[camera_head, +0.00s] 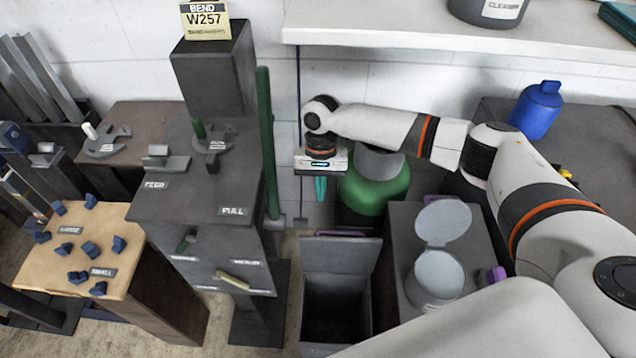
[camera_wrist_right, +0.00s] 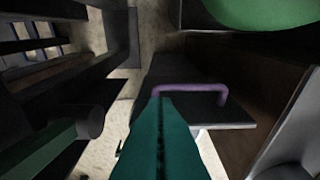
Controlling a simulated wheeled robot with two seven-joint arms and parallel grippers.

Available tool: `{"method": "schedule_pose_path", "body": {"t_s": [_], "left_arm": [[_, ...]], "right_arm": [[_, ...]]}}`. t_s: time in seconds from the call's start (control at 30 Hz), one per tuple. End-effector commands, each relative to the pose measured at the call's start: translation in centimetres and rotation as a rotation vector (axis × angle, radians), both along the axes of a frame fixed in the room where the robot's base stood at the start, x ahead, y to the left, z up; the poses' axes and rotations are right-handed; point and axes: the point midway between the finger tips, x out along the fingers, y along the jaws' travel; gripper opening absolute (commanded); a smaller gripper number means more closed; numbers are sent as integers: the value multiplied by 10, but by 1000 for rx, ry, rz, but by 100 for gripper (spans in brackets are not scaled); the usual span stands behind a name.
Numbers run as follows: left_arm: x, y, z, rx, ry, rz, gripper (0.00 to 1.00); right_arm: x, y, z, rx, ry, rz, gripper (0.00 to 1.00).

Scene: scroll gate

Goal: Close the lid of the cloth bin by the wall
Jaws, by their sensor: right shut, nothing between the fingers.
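The cloth bin (camera_head: 335,318) is a dark, open-topped box on the floor in the head view. Its flat lid (camera_head: 340,256) stands raised at the back, with a purple handle along its top edge. The handle (camera_wrist_right: 190,91) shows clearly in the wrist view, just beyond my fingertips. My right gripper (camera_head: 320,188) points down behind and above the lid, near the wall. Its teal fingers (camera_wrist_right: 160,108) are together and empty. Whether they touch the handle cannot be told. My left gripper is not in view.
A green tank (camera_head: 374,190) stands right of my right gripper, and a green post (camera_head: 268,140) to its left. A grey machine (camera_head: 200,180) is left of the bin. A cabinet with an open round-lidded canister (camera_head: 437,278) is right. A white shelf (camera_head: 440,38) hangs above.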

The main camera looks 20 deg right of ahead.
Motion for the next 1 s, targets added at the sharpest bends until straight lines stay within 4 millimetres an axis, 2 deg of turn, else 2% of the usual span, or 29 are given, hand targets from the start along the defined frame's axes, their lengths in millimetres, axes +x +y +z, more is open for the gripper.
{"method": "schedule_pose_path", "body": {"t_s": [0.1,0.27,0.4,0.57,1.0], "left_arm": [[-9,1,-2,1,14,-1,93],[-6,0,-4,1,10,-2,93],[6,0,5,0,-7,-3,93],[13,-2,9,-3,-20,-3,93],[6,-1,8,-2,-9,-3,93]], "right_arm": [[-6,3,-28,-1,2,0,0],[-13,6,-60,-1,2,1,0],[-33,15,-56,1,0,4,0],[-45,22,-57,1,0,3,0],[-48,23,-57,0,-1,0,0]]}}
